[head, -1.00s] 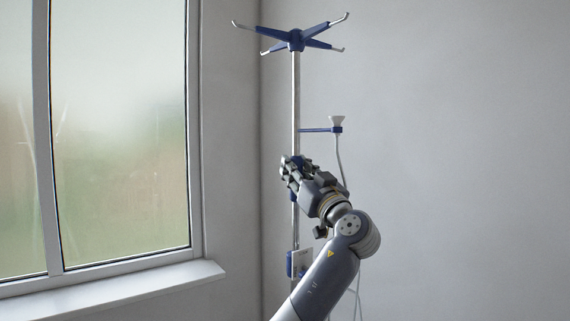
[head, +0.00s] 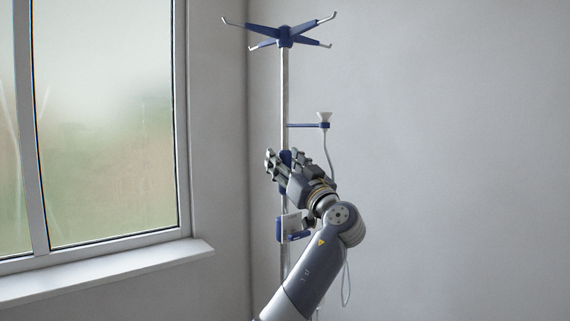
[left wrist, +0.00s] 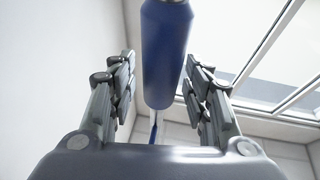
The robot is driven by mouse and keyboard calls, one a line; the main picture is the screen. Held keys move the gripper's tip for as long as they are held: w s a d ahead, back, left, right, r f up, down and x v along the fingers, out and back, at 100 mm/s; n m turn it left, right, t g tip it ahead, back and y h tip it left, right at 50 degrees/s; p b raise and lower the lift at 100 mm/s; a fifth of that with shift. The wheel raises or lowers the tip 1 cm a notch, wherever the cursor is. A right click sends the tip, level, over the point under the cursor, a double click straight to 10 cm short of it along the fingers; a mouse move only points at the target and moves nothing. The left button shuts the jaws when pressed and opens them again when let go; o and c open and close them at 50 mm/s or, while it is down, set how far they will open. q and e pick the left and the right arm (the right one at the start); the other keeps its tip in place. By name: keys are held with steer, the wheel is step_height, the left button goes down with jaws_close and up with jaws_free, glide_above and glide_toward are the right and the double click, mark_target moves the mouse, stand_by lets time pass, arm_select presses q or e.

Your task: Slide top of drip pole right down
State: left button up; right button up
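The drip pole (head: 284,92) stands upright near the room corner, with a blue four-hook top (head: 285,37). A blue sleeve (head: 286,157) sits on the pole lower down, partly hidden by my left gripper (head: 272,163). In the left wrist view the blue sleeve (left wrist: 164,50) lies between the fingers of the left gripper (left wrist: 160,65). The fingers are apart, with a gap on the left of the sleeve; contact on the right side is unclear. My right gripper is in neither view.
A blue and white box (head: 290,228) is on the pole below my gripper. A window (head: 110,130) with a sill (head: 110,272) is at left; bare wall (head: 450,150) at right.

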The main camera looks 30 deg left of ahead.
arm_select(q)
steer(key=shift+f, duration=0.1)
steer(key=shift+s+d+f, duration=0.1)
steer(key=shift+d, duration=0.1)
steer(key=v, duration=1.1)
steer(key=shift+d, duration=0.25)
steer(key=shift+s, duration=0.1)
